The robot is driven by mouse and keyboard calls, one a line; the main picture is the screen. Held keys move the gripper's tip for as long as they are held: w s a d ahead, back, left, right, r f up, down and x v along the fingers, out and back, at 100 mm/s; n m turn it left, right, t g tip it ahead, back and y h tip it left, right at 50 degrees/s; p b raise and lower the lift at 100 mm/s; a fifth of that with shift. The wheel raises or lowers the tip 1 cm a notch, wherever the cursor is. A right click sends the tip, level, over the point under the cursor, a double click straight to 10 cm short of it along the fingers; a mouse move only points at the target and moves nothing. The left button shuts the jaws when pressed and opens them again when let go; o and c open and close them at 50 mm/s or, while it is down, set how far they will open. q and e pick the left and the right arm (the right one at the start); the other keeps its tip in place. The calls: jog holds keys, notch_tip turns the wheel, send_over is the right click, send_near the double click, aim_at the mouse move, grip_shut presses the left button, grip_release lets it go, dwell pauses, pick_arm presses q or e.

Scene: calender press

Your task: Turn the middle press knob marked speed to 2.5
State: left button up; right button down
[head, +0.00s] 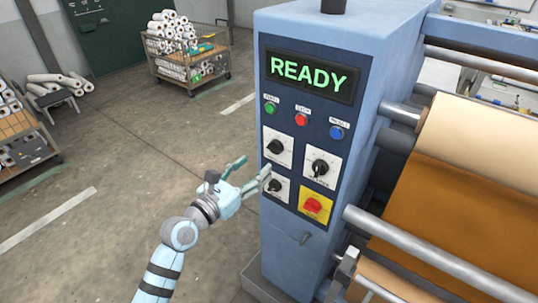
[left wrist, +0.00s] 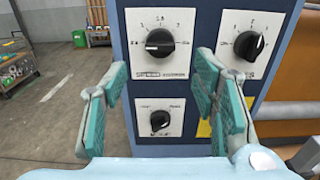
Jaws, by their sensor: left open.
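The blue press panel has three black knobs on white plates. The upper left knob (head: 277,147) shows in the left wrist view (left wrist: 160,42) with a numbered scale; its pale mark seems to point left. The right knob (head: 319,168) also shows there (left wrist: 249,46), its mark towards the upper right. The lower left knob (head: 275,186) is at the bottom of the left wrist view (left wrist: 160,121). The labels are too blurred to tell which says speed. My left gripper (head: 252,170) is open and empty, in front of the left knobs; it also shows in the left wrist view (left wrist: 160,78).
A lit READY display (head: 308,76), several coloured buttons and a red switch (head: 313,206) on a yellow plate share the panel. Rollers with tan sheet (head: 450,195) lie to the right. A cart of rolls (head: 188,60) stands behind.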

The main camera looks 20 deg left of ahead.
aim_at(275, 148)
pick_arm(q)
jog(key=b+x, duration=0.1)
jog(key=x, duration=0.7)
jog(key=shift+f, duration=0.15)
jog(key=shift+s, duration=0.1)
jog(key=shift+c, duration=0.5)
jog(key=c, duration=1.1)
